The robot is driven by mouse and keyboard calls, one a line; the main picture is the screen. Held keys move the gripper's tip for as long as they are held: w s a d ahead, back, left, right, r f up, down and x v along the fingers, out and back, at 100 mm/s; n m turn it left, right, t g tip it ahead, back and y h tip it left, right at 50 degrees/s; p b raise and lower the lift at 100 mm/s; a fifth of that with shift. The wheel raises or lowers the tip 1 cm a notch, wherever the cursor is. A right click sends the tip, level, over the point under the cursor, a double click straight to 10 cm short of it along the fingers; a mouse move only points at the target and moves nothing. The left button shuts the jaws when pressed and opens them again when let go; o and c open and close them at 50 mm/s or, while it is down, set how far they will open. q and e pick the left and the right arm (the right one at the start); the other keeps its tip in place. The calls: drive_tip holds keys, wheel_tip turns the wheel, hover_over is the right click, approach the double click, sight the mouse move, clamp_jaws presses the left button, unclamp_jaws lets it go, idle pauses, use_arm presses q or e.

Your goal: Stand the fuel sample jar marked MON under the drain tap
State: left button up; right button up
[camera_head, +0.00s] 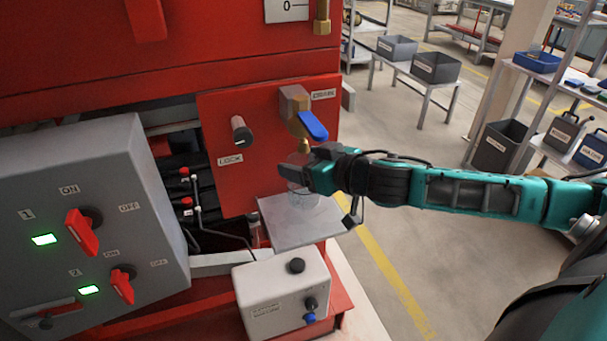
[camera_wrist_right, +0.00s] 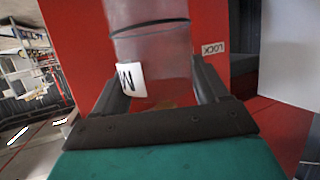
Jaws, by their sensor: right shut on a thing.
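The drain tap (camera_head: 303,118) is brass with a blue lever and sits on the red panel beside a DRAIN label. The clear fuel sample jar (camera_head: 303,198) is below the tap's spout, over a grey metal shelf (camera_head: 290,232). I cannot tell whether its base touches the shelf. My right gripper (camera_head: 310,176) is shut around the jar and hides part of it. In the right wrist view the jar (camera_wrist_right: 150,55) stands between both fingers of the gripper (camera_wrist_right: 160,92). Its white label shows an M; the rest is turned away. My left gripper is out of view.
A grey switch box (camera_head: 100,200) with red handles stands at left. A white control box (camera_head: 283,295) is in front of the shelf. A black LOCK knob (camera_head: 241,130) is left of the tap.

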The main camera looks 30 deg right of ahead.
drive_tip(key=shift+w, duration=0.2)
drive_tip(key=shift+f+b, duration=0.35)
drive_tip(key=shift+f, duration=1.35)
drive_tip(key=shift+f, duration=0.2)
drive_tip(key=o, duration=1.6)
drive_tip(key=shift+r, duration=0.1)
